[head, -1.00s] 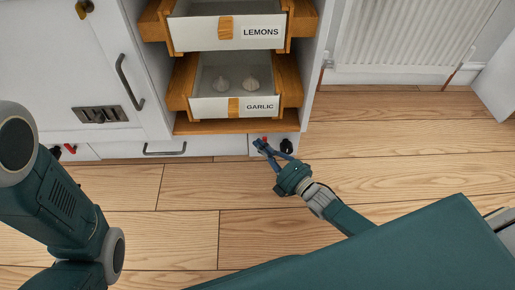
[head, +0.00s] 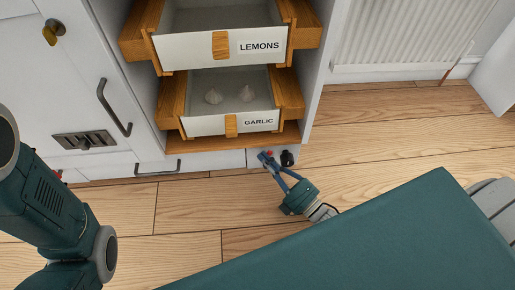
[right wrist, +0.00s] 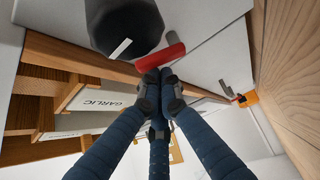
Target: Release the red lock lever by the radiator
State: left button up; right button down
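A small red lock lever (head: 269,153) sits on the low white plinth under the drawer rack, on the side towards the radiator. A black knob (head: 287,158) is just right of it. My right gripper (head: 264,157) is at the lever, low over the floor. In the right wrist view the red lever (right wrist: 160,57) lies just beyond the fingertips (right wrist: 159,76), which are together; they look close to or touching it, and I see no grip around it. The dark knob (right wrist: 118,25) is beside it. My left gripper is out of view; only its arm shows.
Open drawers labelled LEMONS (head: 195,47) and GARLIC (head: 205,124) stick out above the lever. The radiator (head: 402,35) is at the upper right. A second red lever (head: 58,173) is partly hidden behind my left arm. Wooden floor (head: 390,150) is clear at right.

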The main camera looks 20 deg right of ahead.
jog(key=d+v, duration=0.1)
jog(key=v, duration=1.2)
jog(key=shift+p, duration=0.35)
jog(key=shift+w+d, duration=0.1)
jog(key=shift+d, duration=0.05)
dwell(0.4)
